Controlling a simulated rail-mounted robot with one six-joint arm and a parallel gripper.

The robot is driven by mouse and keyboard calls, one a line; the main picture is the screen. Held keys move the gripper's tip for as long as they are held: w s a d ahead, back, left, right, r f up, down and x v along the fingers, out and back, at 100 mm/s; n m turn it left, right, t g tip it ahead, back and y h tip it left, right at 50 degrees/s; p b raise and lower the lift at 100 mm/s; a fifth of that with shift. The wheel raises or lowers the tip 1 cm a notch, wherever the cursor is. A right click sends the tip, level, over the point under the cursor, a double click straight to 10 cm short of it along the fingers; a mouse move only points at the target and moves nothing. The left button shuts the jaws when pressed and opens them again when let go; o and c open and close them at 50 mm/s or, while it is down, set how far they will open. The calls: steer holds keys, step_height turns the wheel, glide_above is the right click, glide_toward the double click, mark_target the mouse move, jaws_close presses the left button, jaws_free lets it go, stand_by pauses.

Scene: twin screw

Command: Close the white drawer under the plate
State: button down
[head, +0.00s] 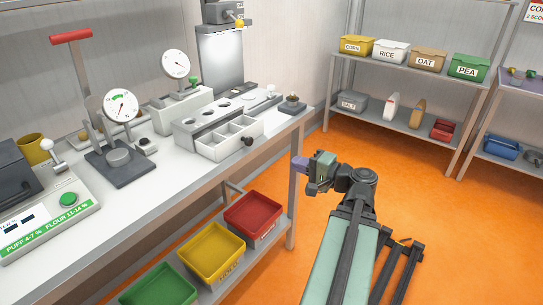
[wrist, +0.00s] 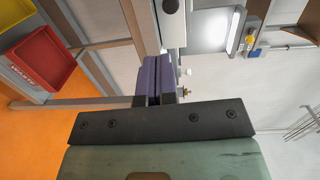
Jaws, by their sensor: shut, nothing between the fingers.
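The white drawer (head: 228,140) stands pulled out on the bench, its open compartments showing. It has a dark round knob (head: 247,141) on its front. The grey plate (head: 213,114) with round holes lies behind and above it. My gripper (head: 298,165) is off the bench's front edge, to the right of and lower than the knob in the head view, touching nothing. Its purple fingers are together and empty, as the wrist view (wrist: 156,78) also shows. A white block with a dark round spot, possibly the drawer front, shows beyond the fingertips in the wrist view.
A small dark device with a brass top (head: 292,104) stands at the bench's right end. Dial gauges (head: 121,107) stand to the left. Red (head: 254,217), yellow (head: 211,254) and green bins sit on the lower shelf. The floor around my arm is clear.

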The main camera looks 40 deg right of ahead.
mark_target(251, 142)
steer(key=x, duration=0.4)
steer(key=r+x, duration=0.1)
steer(key=x, duration=0.9)
steer(key=shift+w+d+r, duration=0.1)
steer(key=shift+w+r, duration=0.05)
steer(key=shift+r, duration=0.15)
steer(key=shift+t, duration=0.3)
